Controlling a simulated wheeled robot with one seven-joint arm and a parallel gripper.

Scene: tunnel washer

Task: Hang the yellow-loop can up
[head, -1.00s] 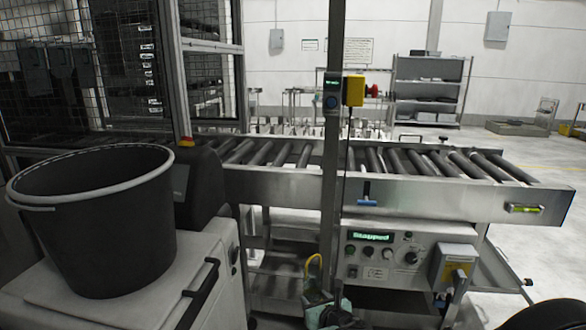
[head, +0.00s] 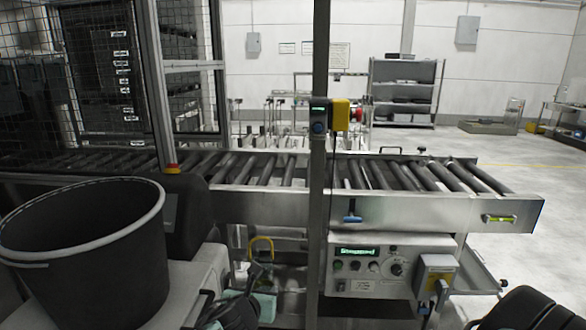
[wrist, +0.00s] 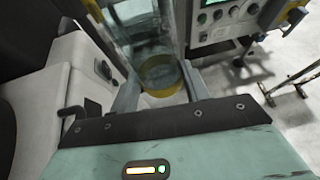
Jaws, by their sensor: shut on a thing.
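The can's yellow loop (head: 261,243) stands upright above my gripper (head: 257,272) in the head view, left of the upright post. My gripper is shut on the can. In the wrist view, a yellow band (wrist: 162,90) of the can lies between the fingers, with a greyish see-through part above it. Most of the can's body is hidden in the head view. A blue T-shaped piece (head: 352,214) is on the conveyor's front side, right of the post and apart from the can.
A roller conveyor (head: 415,207) runs across the scene. The upright post (head: 318,190) carries a yellow box (head: 340,115). A control panel (head: 385,267) reading "Stopped" sits below the conveyor. A large black bucket (head: 90,265) stands at left.

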